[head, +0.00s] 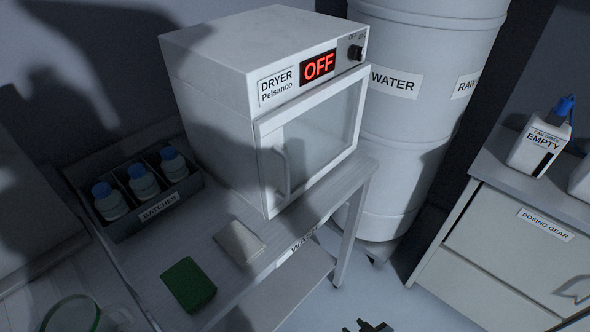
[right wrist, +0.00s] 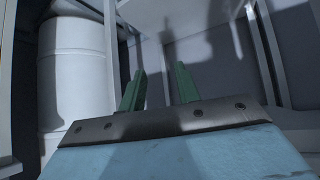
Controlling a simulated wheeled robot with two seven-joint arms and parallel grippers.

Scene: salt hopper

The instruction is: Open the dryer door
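The white dryer (head: 215,60) stands on the wash table, with a red OFF display (head: 318,65) and a dark knob (head: 355,52). Its glazed door (head: 318,140) looks shut. The door's upright handle (head: 283,172) is at its left side. My right gripper (head: 366,327) just shows at the bottom edge of the head view, well below and in front of the dryer, apart from the handle. In the right wrist view its two green fingers (right wrist: 160,88) are spread with nothing between them. My left gripper is not in view.
The wash table (head: 345,190) also holds a batches rack (head: 150,215) of blue-capped bottles, a green block (head: 188,284) and a pale pad (head: 240,243). A water barrel (head: 405,135) stands right of the dryer. The dosing gear cabinet (head: 500,245) is farther right, with floor between.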

